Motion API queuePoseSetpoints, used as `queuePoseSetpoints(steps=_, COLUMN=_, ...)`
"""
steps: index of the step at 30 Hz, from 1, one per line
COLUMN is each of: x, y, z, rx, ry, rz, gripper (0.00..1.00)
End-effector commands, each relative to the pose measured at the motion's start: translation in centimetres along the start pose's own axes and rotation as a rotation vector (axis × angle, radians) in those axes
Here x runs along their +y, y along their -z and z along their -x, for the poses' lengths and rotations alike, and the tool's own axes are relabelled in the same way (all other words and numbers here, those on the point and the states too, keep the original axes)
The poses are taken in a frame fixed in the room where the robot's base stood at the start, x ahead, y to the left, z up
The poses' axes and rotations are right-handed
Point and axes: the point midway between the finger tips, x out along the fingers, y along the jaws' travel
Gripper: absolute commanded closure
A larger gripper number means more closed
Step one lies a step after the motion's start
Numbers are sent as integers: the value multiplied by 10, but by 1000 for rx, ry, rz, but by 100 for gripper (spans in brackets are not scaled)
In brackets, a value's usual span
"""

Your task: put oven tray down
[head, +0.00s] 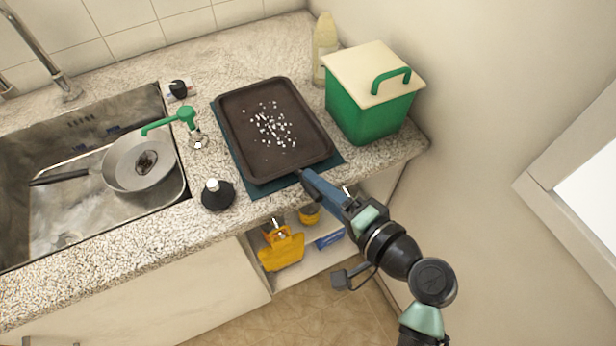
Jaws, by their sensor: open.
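The oven tray (232,104) is dark brown and rectangular, with white specks scattered on its middle. It lies on a dark teal mat (237,172) on the speckled countertop, turned slightly. My gripper (300,174) is at the tray's near right edge, coming from the lower right. Its jaws are open, but the fingertips are small and partly hidden by my wrist. I cannot tell whether they touch the rim.
A green bin with a cream lid (362,112) and a pale bottle (324,46) stand right of the tray. The sink holds a pan (139,160). An open shelf with a yellow item (282,250) is below.

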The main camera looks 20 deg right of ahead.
Motion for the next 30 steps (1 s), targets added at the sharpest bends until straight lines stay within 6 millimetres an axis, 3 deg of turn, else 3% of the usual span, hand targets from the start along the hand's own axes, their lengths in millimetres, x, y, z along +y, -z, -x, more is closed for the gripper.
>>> queuePoseSetpoints(steps=3, x=1, y=0, z=28, rx=5, ry=-1, rz=0, gripper=43)
queuePoseSetpoints(steps=10, x=1, y=0, z=67, rx=2, ry=-1, rz=-1, gripper=43)
queuePoseSetpoints(steps=15, x=0, y=0, z=79, rx=1, ry=-1, rz=0, gripper=43)
queuePoseSetpoints(steps=23, x=-1, y=1, z=79, rx=1, ry=-2, rz=8, gripper=43)
queuePoseSetpoints(steps=26, x=-17, y=8, z=66, rx=11, ry=-15, rz=90, gripper=43)
queuePoseSetpoints(steps=29, x=-62, y=25, z=37, rx=61, ry=-32, rz=298, gripper=43)
queuePoseSetpoints(steps=30, x=-91, y=31, z=22, rx=96, ry=-29, rz=413, gripper=43)
